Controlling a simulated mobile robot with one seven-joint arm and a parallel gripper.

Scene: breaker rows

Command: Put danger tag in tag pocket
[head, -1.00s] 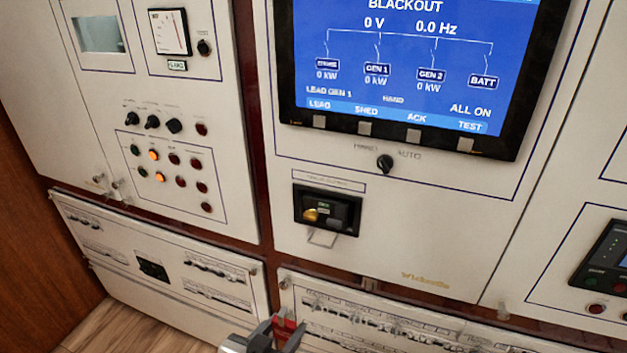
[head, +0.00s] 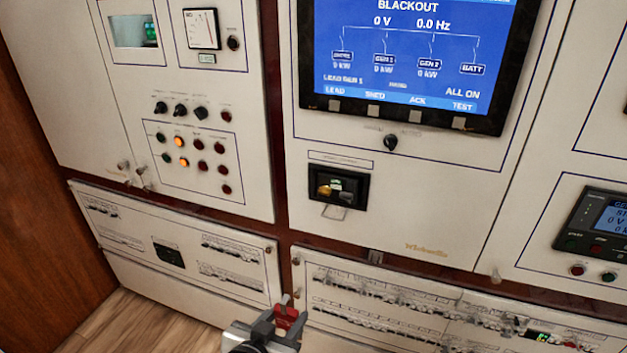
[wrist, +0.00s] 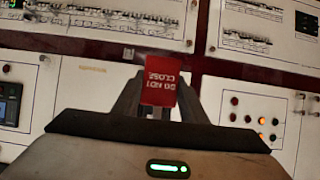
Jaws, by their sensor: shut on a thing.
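My gripper (head: 286,322) is shut on a small red tag with white lettering, the danger tag (head: 288,315). In the wrist view the tag (wrist: 159,82) stands between the two fingers, its lettering upside down, reading "DO NOT CLOSE". The gripper is low in the head view, in front of the lower breaker panels, apart from them as far as I can tell. No tag pocket is clearly identifiable.
The upper cabinet holds a blue "BLACKOUT" screen (head: 405,60), a selector knob (head: 390,142) and the black recessed unit (head: 338,187). Lamps and knobs (head: 193,150) are at left. The lower right breaker panel (head: 420,310) stands close to my gripper. Wooden floor (head: 150,325) shows at lower left.

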